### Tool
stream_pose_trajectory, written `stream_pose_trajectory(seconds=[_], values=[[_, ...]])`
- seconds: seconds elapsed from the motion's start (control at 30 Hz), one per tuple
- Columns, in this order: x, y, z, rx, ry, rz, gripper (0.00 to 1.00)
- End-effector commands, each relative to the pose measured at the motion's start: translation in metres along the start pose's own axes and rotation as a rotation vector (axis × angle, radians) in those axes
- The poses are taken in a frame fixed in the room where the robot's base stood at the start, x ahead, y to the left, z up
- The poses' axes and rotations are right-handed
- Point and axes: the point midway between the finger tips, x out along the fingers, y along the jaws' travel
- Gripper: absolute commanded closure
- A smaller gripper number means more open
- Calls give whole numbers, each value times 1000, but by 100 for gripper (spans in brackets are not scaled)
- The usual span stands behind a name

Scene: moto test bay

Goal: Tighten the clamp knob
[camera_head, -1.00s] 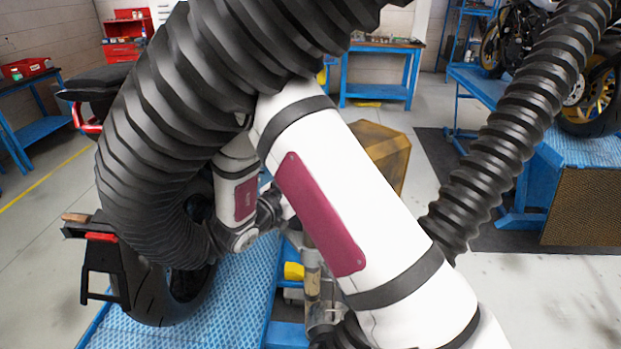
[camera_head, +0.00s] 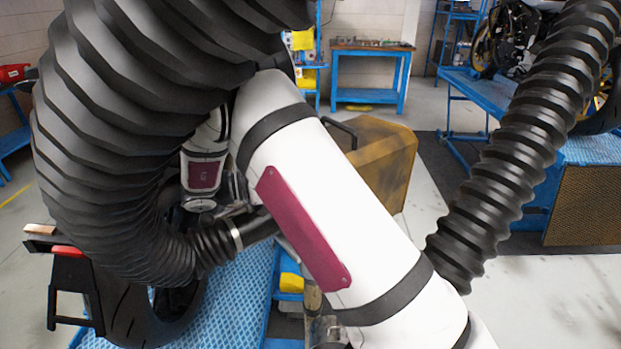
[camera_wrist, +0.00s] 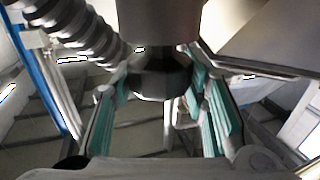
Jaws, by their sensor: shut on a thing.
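In the wrist view my gripper (camera_wrist: 158,88) has teal-padded fingers on both sides of a dark, rounded knob (camera_wrist: 160,80). The knob sits below a wide dark cylinder at the top of the picture. My gripper is shut on this knob, though exact contact is hard to see. In the head view my white arm covers the gripper and the knob. A metal clamp band (camera_head: 236,234) shows at the end of the large black corrugated hose (camera_head: 100,150), around a dark pipe to the left of my arm.
A second corrugated hose (camera_head: 520,150) hangs at the right. A motorcycle's rear tyre (camera_head: 125,305) stands on a blue ramp (camera_head: 225,305) at lower left. A brown box (camera_head: 385,165) is behind my arm.

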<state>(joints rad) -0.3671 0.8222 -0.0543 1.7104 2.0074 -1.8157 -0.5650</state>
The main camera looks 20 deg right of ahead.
Motion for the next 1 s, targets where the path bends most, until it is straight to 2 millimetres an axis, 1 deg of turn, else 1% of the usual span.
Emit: stream_pose_trajectory(seconds=[0.5,0.53,0.6,0.9,1.0], values=[[3,0,-2,1,5,23,87],[3,0,-2,1,5,23,52],[2,0,-2,1,5,22,37],[1,0,-1,0,2,19,37],[-4,0,0,1,1,18,37]])
